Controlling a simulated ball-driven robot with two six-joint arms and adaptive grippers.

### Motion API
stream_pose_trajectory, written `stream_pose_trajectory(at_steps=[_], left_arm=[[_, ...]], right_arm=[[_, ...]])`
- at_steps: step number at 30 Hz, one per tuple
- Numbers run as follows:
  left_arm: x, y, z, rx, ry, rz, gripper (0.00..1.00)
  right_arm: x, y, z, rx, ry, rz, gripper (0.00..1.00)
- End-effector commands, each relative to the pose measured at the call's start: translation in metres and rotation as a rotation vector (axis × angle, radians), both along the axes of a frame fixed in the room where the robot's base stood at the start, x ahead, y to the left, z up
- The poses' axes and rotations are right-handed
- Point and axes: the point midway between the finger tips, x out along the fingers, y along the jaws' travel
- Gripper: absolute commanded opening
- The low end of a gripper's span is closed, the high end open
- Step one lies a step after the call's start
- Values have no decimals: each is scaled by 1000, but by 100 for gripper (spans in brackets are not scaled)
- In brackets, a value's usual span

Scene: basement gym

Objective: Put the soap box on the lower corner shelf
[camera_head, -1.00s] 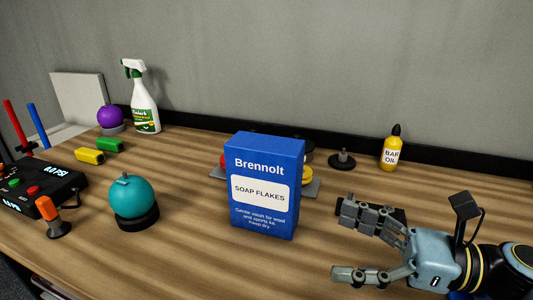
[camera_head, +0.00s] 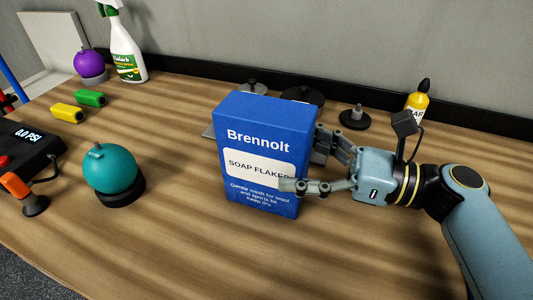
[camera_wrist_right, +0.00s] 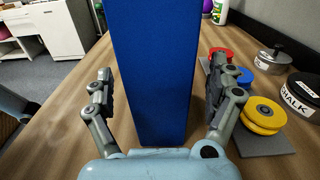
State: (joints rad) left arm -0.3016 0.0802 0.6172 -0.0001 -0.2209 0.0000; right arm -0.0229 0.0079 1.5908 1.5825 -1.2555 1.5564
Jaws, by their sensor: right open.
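The soap box (camera_head: 264,150) is a blue upright carton marked "Brennolt Soap Flakes" on the wooden bench. My right gripper (camera_head: 303,166) is at its right side in the head view, with one finger in front of the box and the other behind its right edge. In the right wrist view the open gripper (camera_wrist_right: 160,92) has a finger on each side of the blue box (camera_wrist_right: 155,70), with gaps showing between fingers and box. My left gripper is not in view.
A teal ball (camera_head: 110,168) on a black stand is left of the box. Colored weight plates (camera_wrist_right: 262,115) and a chalk tin (camera_wrist_right: 300,95) sit beside it. A spray bottle (camera_head: 127,48) and a yellow oil bottle (camera_head: 417,100) stand near the wall. The bench front is clear.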

Motion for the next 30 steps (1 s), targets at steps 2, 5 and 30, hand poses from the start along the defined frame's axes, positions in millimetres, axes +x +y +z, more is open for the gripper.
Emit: stream_pose_trajectory(at_steps=[2,5,30], left_arm=[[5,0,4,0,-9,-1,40],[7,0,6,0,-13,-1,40],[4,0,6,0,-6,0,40]], right_arm=[[4,14,1,6,2,0,89],[9,28,1,4,0,0,89],[11,36,-1,0,0,0,23]])
